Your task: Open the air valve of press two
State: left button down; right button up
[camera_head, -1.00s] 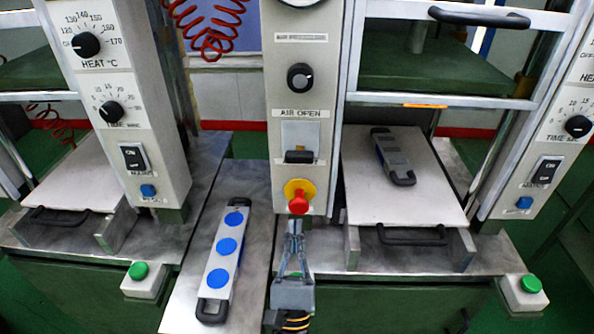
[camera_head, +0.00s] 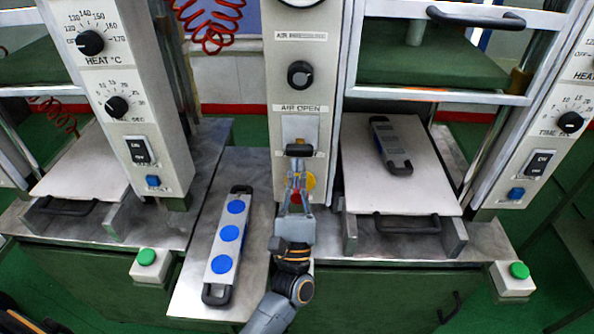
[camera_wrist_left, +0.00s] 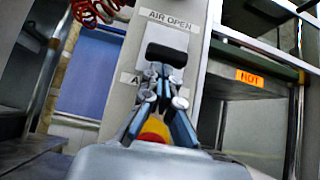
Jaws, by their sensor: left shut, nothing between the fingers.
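The air valve is a black lever (camera_head: 299,150) on a light plate (camera_head: 300,128) of the middle column, below the AIR OPEN label (camera_head: 300,108). It sits at the plate's lower end and partly covers a lower label. My left gripper (camera_head: 297,164) is shut and empty, its tips just under the lever. In the left wrist view the lever (camera_wrist_left: 166,55) stands directly above the shut fingertips (camera_wrist_left: 160,70); I cannot tell whether they touch. My fingers partly hide the red and yellow button (camera_head: 310,182). My right gripper is out of view.
A black knob (camera_head: 300,74) sits above the valve. A mould with blue discs (camera_head: 228,235) lies on the metal bench to the left. Another mould (camera_head: 390,145) lies on the right press plate (camera_head: 360,190). An orange HOT label (camera_wrist_left: 252,79) marks the right press.

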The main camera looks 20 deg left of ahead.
pick_arm(q)
notch_tip(320, 180, up, 5)
jog(key=shift+f+p, duration=0.1)
jog(key=shift+p, duration=1.05)
jog(key=v, duration=1.2)
jog(key=shift+f, duration=0.2)
